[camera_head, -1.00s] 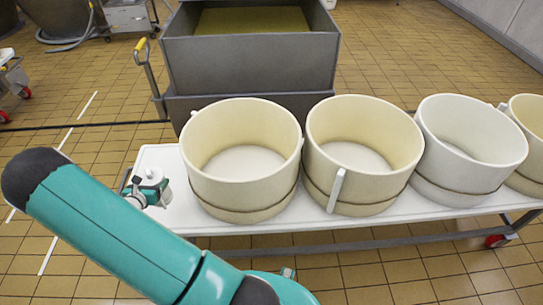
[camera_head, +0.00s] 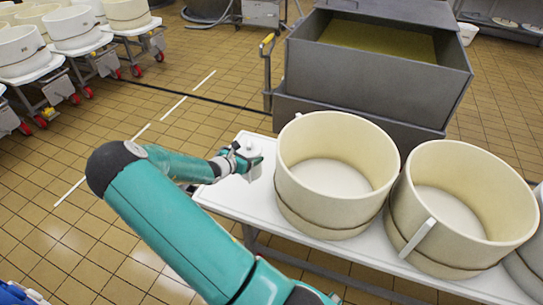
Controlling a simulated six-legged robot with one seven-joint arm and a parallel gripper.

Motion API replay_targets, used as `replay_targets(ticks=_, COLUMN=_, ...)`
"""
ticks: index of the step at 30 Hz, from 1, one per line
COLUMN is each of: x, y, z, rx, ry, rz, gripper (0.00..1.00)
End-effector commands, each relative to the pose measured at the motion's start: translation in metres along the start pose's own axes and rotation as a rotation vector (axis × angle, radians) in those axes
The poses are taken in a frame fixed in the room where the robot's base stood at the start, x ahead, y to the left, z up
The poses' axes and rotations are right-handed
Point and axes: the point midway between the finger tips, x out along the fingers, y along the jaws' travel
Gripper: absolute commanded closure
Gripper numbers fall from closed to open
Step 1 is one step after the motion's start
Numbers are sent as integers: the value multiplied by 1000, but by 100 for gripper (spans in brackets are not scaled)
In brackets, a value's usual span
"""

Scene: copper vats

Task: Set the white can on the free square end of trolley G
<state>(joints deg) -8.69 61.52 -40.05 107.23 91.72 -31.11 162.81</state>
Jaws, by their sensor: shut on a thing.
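The white can (camera_head: 246,158) shows at the left end of a long white-topped trolley (camera_head: 233,202), beside the nearest cream tub. My gripper (camera_head: 240,160) is shut on the can and holds it upright at or just above the trolley top. I cannot tell whether the can touches the top. My teal arm reaches in from the lower middle and hides part of the trolley's near edge. No letter shows on this trolley.
Large cream tubs (camera_head: 301,205) (camera_head: 455,262) fill the trolley to the right of the can. A grey metal vat (camera_head: 375,85) stands behind. Other trolleys with tubs (camera_head: 70,28) stand at the upper left. Tiled floor (camera_head: 150,100) lies open between.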

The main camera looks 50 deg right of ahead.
Motion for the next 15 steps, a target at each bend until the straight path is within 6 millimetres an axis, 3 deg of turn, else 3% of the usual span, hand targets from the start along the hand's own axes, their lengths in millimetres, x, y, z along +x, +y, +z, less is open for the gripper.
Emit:
replay_targets(ticks=12, x=75, y=59, z=-12, rx=3, ry=-1, rz=-1, gripper=82)
replay_targets(ticks=15, x=92, y=69, z=-28, rx=-1, ry=-1, rz=-2, gripper=82)
